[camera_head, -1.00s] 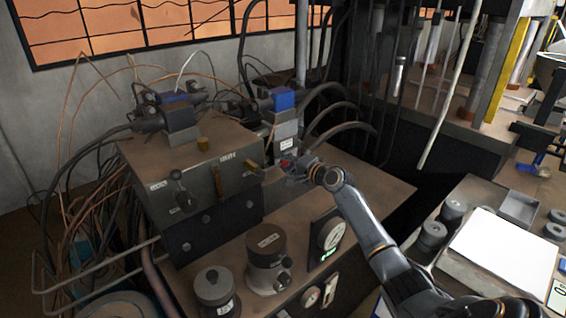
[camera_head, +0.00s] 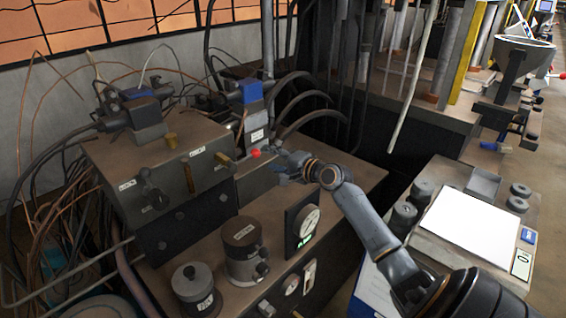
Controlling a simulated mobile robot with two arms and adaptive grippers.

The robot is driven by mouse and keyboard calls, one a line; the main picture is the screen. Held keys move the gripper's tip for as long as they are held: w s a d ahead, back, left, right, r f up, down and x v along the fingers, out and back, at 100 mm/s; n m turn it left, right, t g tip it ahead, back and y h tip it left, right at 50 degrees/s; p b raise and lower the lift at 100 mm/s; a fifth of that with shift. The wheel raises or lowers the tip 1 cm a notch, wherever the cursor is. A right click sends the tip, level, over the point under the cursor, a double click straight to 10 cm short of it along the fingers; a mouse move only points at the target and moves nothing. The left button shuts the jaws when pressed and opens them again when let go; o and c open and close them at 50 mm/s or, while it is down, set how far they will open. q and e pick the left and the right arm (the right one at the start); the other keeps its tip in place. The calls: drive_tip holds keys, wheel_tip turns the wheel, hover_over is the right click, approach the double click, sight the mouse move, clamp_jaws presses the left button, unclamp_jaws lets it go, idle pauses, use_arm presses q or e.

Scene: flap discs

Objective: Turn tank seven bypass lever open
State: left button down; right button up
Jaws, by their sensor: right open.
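A small red ball knob (camera_head: 255,153) shows beside the right side of the dark control box (camera_head: 165,155). It may be the end of a lever, but its stem is hard to make out. The white labels are too small to read, so I cannot tell which is the tank seven bypass. My right gripper (camera_head: 284,164) is open just right of the red knob, apparently apart from it. My left gripper is not in view.
Black hoses (camera_head: 302,95) arch behind the gripper. A side table with a white sheet (camera_head: 470,230) is at right. The brown bench top (camera_head: 345,180) is partly free.

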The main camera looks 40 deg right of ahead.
drive_tip(key=shift+v, duration=2.35)
